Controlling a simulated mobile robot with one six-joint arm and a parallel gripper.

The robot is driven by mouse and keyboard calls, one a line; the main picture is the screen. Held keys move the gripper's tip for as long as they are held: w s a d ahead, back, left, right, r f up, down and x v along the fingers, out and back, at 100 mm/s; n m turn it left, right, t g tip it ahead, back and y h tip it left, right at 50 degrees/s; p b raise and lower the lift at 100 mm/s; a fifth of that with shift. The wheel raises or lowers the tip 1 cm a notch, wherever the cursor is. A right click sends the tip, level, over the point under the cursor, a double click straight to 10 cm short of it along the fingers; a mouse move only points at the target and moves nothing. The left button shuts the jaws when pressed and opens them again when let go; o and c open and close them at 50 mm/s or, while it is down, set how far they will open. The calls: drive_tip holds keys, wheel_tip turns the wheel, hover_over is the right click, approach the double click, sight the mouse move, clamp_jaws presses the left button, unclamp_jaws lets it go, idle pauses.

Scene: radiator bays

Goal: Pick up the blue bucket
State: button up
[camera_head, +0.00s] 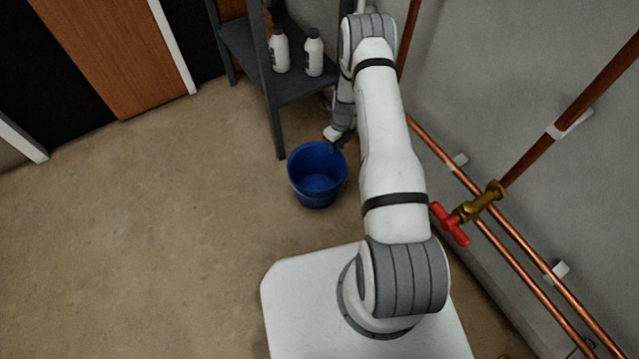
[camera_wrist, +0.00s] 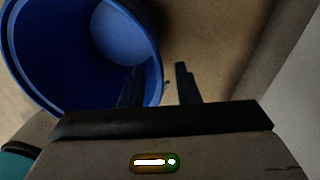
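The blue bucket (camera_head: 317,188) stands upright on the floor in front of my base, its open top facing up and its inside looking empty. In the head view my gripper (camera_head: 338,143) is at the bucket's far right rim, small and partly hidden. The bucket (camera_wrist: 85,84) fills the upper left of the wrist view. There my gripper (camera_wrist: 160,68) has its two dark fingers apart, with the bucket's rim between them. The left finger overlaps the bucket's inside; the right finger is outside, with a visible gap to the wall. I cannot tell whether the left finger touches.
A dark grey shelf (camera_head: 305,88) with two white bottles (camera_head: 280,50) stands just behind the bucket. Copper pipes (camera_head: 520,255) and a red-handled valve (camera_head: 450,224) run along the right wall. The floor (camera_head: 150,220) to the left is clear.

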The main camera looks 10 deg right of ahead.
sight(334, 158)
drive_tip(key=f+b, duration=0.1)
drive_tip(key=f, duration=0.1)
drive_tip(key=f+b, duration=0.1)
drive_tip(key=f, duration=0.2)
drive_tip(key=f+b, duration=0.1)
drive_tip(key=f, duration=0.1)
drive_tip(key=shift+s+a+f, duration=0.15)
drive_tip(key=shift+s+a, duration=0.05)
drive_tip(key=shift+a, duration=0.2)
clamp_jaws()
idle(1.0)
